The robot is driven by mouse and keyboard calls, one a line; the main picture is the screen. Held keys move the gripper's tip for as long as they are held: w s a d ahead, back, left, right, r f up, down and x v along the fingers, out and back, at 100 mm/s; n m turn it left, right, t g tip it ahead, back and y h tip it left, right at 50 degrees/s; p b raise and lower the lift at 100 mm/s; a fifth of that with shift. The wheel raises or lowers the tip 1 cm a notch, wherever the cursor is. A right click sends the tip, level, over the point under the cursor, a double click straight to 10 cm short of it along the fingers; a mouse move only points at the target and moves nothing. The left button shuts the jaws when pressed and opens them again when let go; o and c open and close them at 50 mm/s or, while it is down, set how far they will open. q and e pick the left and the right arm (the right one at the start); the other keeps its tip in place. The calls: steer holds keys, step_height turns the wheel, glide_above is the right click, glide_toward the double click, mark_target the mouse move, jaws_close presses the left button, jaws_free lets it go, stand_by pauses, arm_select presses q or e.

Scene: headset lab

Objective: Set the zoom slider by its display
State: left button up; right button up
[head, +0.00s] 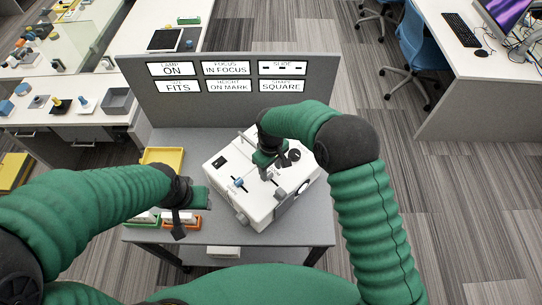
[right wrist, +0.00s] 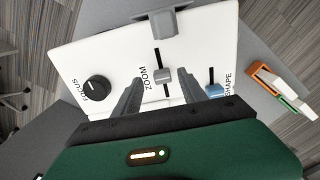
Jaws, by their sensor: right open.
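The white device (head: 230,163) stands on the grey table, its labelled top facing up. In the right wrist view, the grey zoom slider (right wrist: 163,75) sits partway along a black slot beside the word ZOOM. My right gripper (right wrist: 163,88) is open, its fingers on either side of the slider; I cannot tell whether they touch it. In the head view the right gripper (head: 268,172) hides the slider. The display panel (head: 178,87) at lower left reads FITS; its small heading is hard to read. My left gripper (head: 180,222) hangs left of the device, its jaws unclear.
The black focus knob (right wrist: 95,90) and blue shape slider (right wrist: 214,91) flank the zoom slider. Other panels read ON, IN FOCUS, ON MARK, SQUARE and dashes on the grey board (head: 240,108). A yellow tray (head: 163,156) and an orange tray (head: 183,225) lie left of the device.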

mark_target(272, 175)
step_height(272, 175, up, 14)
steer(key=b, duration=0.3)
steer(key=shift+d, duration=0.15)
